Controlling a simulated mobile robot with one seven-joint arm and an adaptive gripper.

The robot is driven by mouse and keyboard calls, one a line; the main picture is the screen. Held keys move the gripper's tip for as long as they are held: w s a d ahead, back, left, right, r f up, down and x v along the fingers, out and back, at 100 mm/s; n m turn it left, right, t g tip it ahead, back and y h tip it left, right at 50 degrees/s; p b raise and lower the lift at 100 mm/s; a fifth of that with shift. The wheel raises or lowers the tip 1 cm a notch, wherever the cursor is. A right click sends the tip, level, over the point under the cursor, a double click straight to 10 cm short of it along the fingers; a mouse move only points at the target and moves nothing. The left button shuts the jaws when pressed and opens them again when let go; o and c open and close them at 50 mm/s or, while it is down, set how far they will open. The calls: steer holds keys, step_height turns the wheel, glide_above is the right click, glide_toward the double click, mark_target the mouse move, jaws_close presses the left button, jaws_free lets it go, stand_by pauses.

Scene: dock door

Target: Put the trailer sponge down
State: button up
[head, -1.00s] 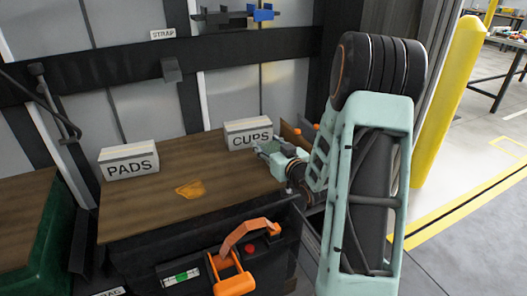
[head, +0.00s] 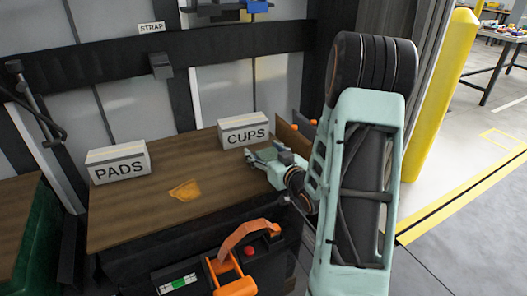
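My gripper (head: 258,160) is low over the right side of the brown wooden top (head: 135,212), just in front of the CUPS box. Its grey fingers point left. The gripper is small here, and I cannot tell whether it is open or shut on something. I cannot make out a sponge for certain. A flat, irregular orange piece (head: 185,190) lies on the middle of the wooden top, left of my gripper and apart from it. I cannot tell what it is.
A PADS box (head: 118,164) stands at the back left of the top, and a CUPS box (head: 243,131) at the back right. A black case with an orange handle (head: 245,235) is in front. The top's left front is clear. A yellow post (head: 440,95) stands at the right.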

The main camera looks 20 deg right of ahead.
steer(key=shift+r, duration=0.15)
steer(key=shift+s+r+p, duration=0.1)
steer(key=shift+r+p, duration=0.05)
steer(key=shift+p, duration=0.15)
steer(key=s, duration=0.4)
steer(key=s+r+p, duration=0.1)
steer(key=s, duration=0.6)
steer(key=shift+s+d+r+p, duration=0.2)
steer(key=shift+s+r+p, duration=0.1)
steer(key=shift+r+p, duration=0.1)
